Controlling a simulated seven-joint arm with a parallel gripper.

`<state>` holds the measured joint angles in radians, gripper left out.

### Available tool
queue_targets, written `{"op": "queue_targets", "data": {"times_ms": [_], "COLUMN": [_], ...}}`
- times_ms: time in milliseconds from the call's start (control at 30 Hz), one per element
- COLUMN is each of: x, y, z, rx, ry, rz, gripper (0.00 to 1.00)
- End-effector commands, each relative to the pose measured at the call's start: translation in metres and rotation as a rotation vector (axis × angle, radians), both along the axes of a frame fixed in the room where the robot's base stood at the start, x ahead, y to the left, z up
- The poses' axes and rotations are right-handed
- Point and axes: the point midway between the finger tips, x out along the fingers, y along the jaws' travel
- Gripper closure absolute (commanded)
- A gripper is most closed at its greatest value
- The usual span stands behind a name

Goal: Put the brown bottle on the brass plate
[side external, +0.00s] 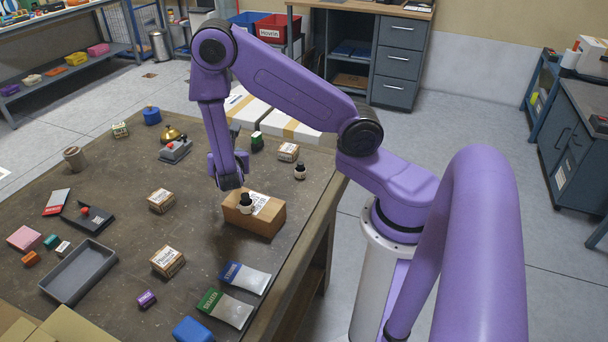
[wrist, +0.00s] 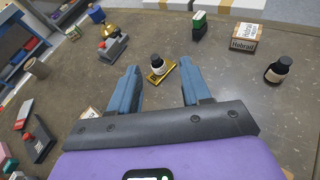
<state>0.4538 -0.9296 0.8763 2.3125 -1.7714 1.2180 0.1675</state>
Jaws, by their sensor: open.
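In the wrist view a small dark bottle with a white label (wrist: 157,65) stands upright on the brass plate (wrist: 165,72). My gripper (wrist: 160,84) is open, its blue fingers apart and empty, with bottle and plate beyond the fingertips. In the side view my gripper (side external: 230,182) hangs beside a cardboard box; the brass plate cannot be made out there, perhaps hidden by my arm. Similar dark bottles show in the side view, one on the cardboard box (side external: 246,204) and one at the table's right edge (side external: 300,171). Their exact brown shade is hard to tell.
The cardboard box (side external: 262,218) stands close to my gripper. A stapler-like grey device (side external: 176,151), a green-and-white box (side external: 257,142) and a labelled carton (side external: 288,152) stand around.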

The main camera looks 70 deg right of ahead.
Motion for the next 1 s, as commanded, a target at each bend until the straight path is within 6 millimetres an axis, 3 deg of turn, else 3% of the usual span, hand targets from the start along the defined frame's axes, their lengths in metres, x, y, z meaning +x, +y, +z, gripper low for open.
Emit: {"op": "queue_targets", "data": {"times_ms": [33,100,300,567,800,1000], "x": [-0.008,-0.023,-0.08,-0.168,-0.25,-0.29], "y": [0.004,0.008,0.026,0.068,0.116,0.138], "z": [0.019,0.037,0.071,0.092,0.11,0.123], "rx": [0.037,0.096,0.324,0.725,1.091,1.249], "ry": [-0.042,-0.081,-0.146,-0.108,0.056,0.171], "rz": [-0.053,-0.134,-0.354,-0.601,-0.779,-0.859], "gripper": [0.52,0.52,0.52,0.52,0.52,0.52]}}
